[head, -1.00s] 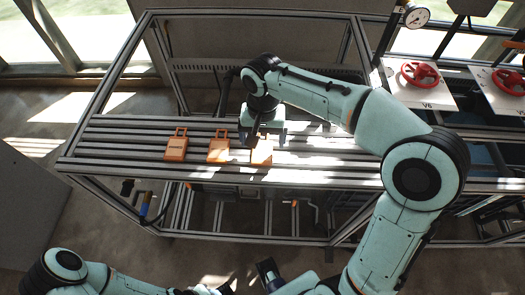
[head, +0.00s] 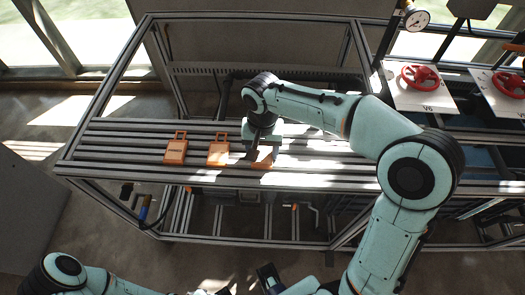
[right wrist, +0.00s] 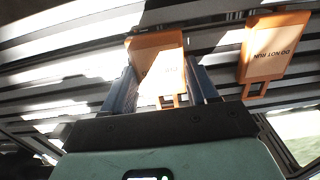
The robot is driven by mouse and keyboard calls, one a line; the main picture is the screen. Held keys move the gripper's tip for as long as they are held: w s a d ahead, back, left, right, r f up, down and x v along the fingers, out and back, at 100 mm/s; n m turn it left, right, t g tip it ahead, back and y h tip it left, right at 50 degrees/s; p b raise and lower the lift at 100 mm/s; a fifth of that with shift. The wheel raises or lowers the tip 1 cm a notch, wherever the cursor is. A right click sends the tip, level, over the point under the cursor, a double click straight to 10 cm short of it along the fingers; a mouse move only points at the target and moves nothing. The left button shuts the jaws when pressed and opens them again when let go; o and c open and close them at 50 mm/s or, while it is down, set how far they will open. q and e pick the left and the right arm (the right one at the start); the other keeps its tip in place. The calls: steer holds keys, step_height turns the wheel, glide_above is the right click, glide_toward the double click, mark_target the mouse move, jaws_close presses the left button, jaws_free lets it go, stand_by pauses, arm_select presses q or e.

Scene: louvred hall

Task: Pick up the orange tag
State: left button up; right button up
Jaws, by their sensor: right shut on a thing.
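Three orange tags lie on the slatted bench in the head view: a left one (head: 175,151), a middle one (head: 218,153) and a right one (head: 263,161). My right gripper (head: 262,150) is at the right tag and hides its upper part. In the right wrist view that tag (right wrist: 157,62) sits between the two dark fingers of my right gripper (right wrist: 164,80), which is shut on it. Another tag (right wrist: 272,50), marked DO NOT RUN, lies beside it, outside the fingers. Dark parts at the head view's bottom edge may be my left gripper (head: 246,282); its jaws are unclear.
The slatted bench (head: 115,152) stands in a metal frame. White panels with red handwheels (head: 420,77) and a gauge (head: 416,18) are at the upper right. Bare slats lie left of the tags; bright sun patches cross the bench.

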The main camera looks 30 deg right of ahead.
mark_target(263, 154)
arm_select(q)
steer(key=r+p, duration=0.1)
steer(key=w+r+p, duration=0.1)
steer(key=r+p, duration=0.1)
steer(key=w+r+p, duration=0.1)
steer(key=r, duration=0.1)
steer(key=shift+w, duration=0.15)
arm_select(e)
step_height(263, 154, up, 20)
